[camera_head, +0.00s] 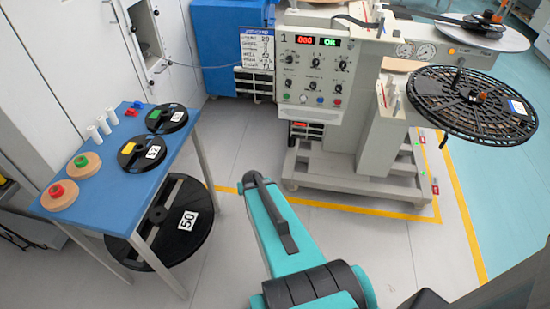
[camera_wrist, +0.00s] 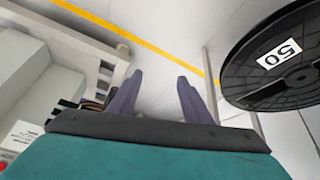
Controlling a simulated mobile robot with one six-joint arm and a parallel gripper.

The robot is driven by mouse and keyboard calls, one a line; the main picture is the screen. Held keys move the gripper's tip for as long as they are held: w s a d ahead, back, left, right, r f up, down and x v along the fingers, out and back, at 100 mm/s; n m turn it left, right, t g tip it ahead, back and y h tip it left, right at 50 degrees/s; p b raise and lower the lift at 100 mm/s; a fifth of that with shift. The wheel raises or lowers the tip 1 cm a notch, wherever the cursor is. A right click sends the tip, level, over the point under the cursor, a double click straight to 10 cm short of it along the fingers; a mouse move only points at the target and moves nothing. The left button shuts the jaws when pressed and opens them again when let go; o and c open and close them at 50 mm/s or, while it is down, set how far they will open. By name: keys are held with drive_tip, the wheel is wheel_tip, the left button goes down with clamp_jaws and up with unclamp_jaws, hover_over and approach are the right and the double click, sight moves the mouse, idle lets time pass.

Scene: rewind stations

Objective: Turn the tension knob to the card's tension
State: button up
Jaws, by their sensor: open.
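The control panel (camera_head: 314,70) is on the front of the machine in the head view, with a red number display (camera_head: 305,40) beside a green OK display (camera_head: 329,42). Several black knobs sit below; their labels and pointers are too small to read, so I cannot tell which is the tension knob. A white card (camera_head: 257,48) with handwritten lines hangs left of the panel; its values are not clear. My gripper (camera_wrist: 158,80) is open and empty in the wrist view, over the floor, away from the panel. Its fingers are not clear in the head view.
A blue table (camera_head: 118,165) at left holds small reels, wooden discs and white cylinders. A large black reel marked 50 (camera_head: 181,218) is under it, also in the wrist view (camera_wrist: 280,55). A perforated reel (camera_head: 472,105) juts from the machine's right. Floor before the machine is clear.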

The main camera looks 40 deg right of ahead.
drive_tip(key=s+a+f+n+g+y, duration=0.1)
drive_tip(key=s+a+f+n+g, duration=0.1)
drive_tip(key=s+a+f, duration=0.5)
drive_tip(key=s+a+f+n+g+y, duration=0.1)
drive_tip(key=s+a+g+y, duration=0.2)
drive_tip(key=a, duration=0.8)
drive_tip(key=s+a+f+n+g, duration=0.1)
drive_tip(key=s+a+n+g, duration=0.1)
drive_tip(key=s+a, duration=0.4)
drive_tip(key=s+a+n+g, duration=0.1)
drive_tip(key=s+a+g, duration=0.2)
drive_tip(key=s, duration=0.7)
drive_tip(key=a, duration=0.2)
drive_tip(key=shift+s+a+f+n, duration=0.2)
drive_tip(key=shift+a+f+n, duration=0.15)
drive_tip(key=shift+f+n, duration=0.05)
